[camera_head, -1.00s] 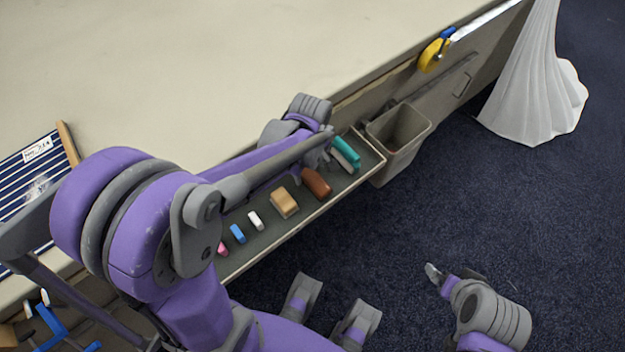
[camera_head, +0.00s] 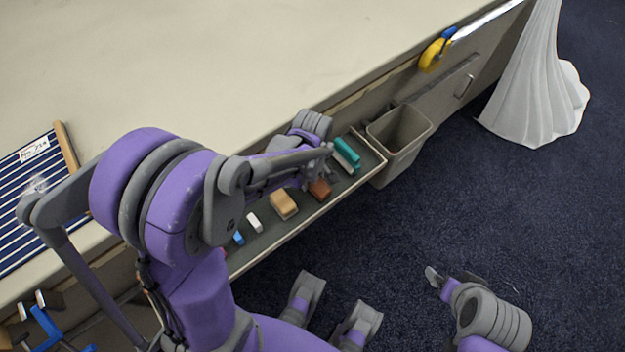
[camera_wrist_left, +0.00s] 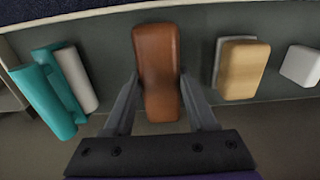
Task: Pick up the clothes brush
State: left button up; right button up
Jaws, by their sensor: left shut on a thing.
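The clothes brush, a rounded brown block (camera_wrist_left: 157,60), stands between the two fingers of my left gripper (camera_wrist_left: 160,82) in the left wrist view. The fingers are shut on its sides. In the head view the brush (camera_head: 319,190) shows only partly, below my left gripper (camera_head: 325,160), at the narrow tray along the table's side. I cannot tell whether it touches the tray floor. My right gripper (camera_head: 453,277) is over the dark carpet, its fingertips apart and empty.
The tray (camera_head: 290,236) also holds a tan block (camera_head: 284,205), a white block (camera_head: 254,222), a blue block (camera_head: 238,238) and teal rolls (camera_head: 347,150) near its far end. A grey bin (camera_head: 400,140) stands beyond the tray. The tabletop (camera_head: 250,60) is largely clear.

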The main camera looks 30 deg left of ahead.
aim_at(313, 177)
pick_arm(q)
grip_shut()
jog(key=shift+r, duration=0.15)
notch_tip(313, 177, up, 10)
jog(key=shift+f+p, duration=0.1)
jog(key=shift+p, duration=0.95)
jog(key=shift+o, duration=1.6)
grip_release()
jog(key=c, duration=0.5)
jog(key=shift+f, duration=0.1)
